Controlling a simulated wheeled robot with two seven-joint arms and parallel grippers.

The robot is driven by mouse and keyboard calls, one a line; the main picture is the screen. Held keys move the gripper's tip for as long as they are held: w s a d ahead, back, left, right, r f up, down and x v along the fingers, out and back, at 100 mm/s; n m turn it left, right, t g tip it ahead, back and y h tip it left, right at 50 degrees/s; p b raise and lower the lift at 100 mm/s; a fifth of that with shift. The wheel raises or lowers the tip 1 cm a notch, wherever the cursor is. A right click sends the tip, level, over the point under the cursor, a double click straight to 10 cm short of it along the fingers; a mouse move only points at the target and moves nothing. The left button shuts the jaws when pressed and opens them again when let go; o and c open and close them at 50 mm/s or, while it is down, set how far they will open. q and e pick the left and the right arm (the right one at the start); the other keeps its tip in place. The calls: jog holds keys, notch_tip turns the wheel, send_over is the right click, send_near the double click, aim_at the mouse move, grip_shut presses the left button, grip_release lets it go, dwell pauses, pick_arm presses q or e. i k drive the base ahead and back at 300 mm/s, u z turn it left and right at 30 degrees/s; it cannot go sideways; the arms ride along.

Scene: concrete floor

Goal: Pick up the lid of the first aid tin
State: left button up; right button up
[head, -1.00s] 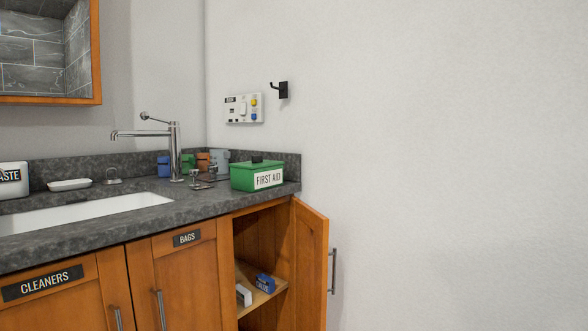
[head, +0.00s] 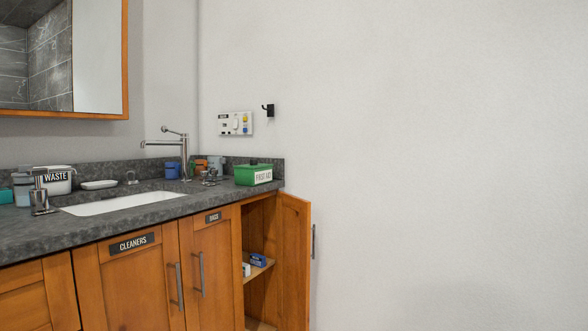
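The green first aid tin (head: 253,176) stands at the right end of the dark stone counter, with a white "FIRST AID" label on its front. Its green lid (head: 254,166) is on top, with a small dark knob (head: 253,161). Neither of my grippers is in the head view, so nothing is seen touching the tin.
The counter (head: 140,205) holds a sink (head: 118,204), a faucet (head: 184,155), a white waste bin (head: 57,180) and several cups. Below the tin, a cabinet door (head: 293,262) stands open, jutting outward. The right side shows bare wall.

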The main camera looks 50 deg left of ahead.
aim_at(254, 164)
jog(key=u, duration=0.2)
jog(key=i, duration=1.45)
jog(key=u, duration=1.1)
jog(key=i, duration=1.3)
jog(key=u, duration=1.3)
